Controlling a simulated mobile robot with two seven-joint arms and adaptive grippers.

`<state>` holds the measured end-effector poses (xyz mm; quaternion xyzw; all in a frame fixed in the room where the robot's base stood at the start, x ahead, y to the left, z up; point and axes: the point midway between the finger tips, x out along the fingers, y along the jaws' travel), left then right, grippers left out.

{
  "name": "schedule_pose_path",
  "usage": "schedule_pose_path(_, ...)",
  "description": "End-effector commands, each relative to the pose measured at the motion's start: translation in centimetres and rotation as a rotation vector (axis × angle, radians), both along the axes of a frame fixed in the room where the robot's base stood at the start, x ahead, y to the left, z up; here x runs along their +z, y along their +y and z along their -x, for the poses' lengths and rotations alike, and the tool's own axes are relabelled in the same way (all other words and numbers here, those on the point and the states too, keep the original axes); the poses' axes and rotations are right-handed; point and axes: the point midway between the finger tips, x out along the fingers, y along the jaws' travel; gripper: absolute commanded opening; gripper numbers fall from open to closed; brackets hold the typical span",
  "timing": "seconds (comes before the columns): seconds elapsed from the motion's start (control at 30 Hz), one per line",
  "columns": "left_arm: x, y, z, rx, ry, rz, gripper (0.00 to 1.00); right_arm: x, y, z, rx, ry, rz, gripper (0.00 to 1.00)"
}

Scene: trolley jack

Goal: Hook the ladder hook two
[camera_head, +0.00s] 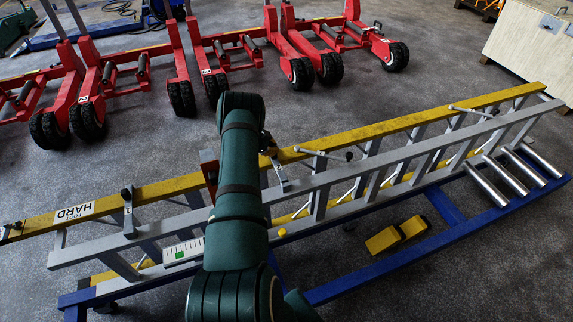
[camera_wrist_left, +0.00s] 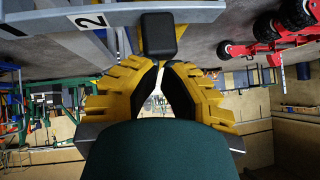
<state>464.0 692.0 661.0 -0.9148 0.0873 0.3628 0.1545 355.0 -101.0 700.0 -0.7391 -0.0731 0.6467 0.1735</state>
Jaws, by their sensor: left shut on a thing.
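The ladder hook two (camera_head: 281,177) is a light metal bracket at the ladder's rails in the middle of the head view. In the left wrist view its black grip (camera_wrist_left: 158,35) is between the yellow fingertips, beside a grey plate marked "2" (camera_wrist_left: 90,20). My left gripper (camera_head: 268,147) is mostly hidden behind my dark green arm in the head view. In the left wrist view the left gripper (camera_wrist_left: 160,66) is shut on the black grip. The ladder (camera_head: 340,172), with yellow and grey rails, lies on its side. My right gripper is not in view.
A blue frame (camera_head: 400,250) with silver rollers (camera_head: 497,175) is under the ladder. Another bracket with a black knob (camera_head: 127,205) stands to the left. Red wheeled jacks (camera_head: 300,40) stand behind, and a wooden crate (camera_head: 530,45) is at upper right. Grey floor lies between.

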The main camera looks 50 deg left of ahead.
Motion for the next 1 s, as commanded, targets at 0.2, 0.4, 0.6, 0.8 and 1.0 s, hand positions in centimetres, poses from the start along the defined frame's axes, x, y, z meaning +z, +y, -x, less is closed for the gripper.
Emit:
schedule_pose_path(0.2, 2.5, 0.3, 2.5, 0.004, 0.000, -0.002, 0.00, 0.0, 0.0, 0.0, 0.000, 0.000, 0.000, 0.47)
schedule_pose_path(0.4, 5.4, 0.4, 5.5, 0.003, -0.002, -0.002, 0.00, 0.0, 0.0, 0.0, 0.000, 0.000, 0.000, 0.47)
schedule_pose_path(0.6, 7.4, 0.6, 7.6, 0.002, -0.003, -0.001, 0.00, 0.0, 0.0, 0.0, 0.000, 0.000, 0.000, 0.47)
schedule_pose_path(0.8, 8.2, 0.6, 8.4, 0.000, -0.003, -0.001, 0.00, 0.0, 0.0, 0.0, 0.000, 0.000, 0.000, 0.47)
schedule_pose_path(1.0, 8.2, 0.6, 8.4, 0.000, -0.003, -0.001, 0.00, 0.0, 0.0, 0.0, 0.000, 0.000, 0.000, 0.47)
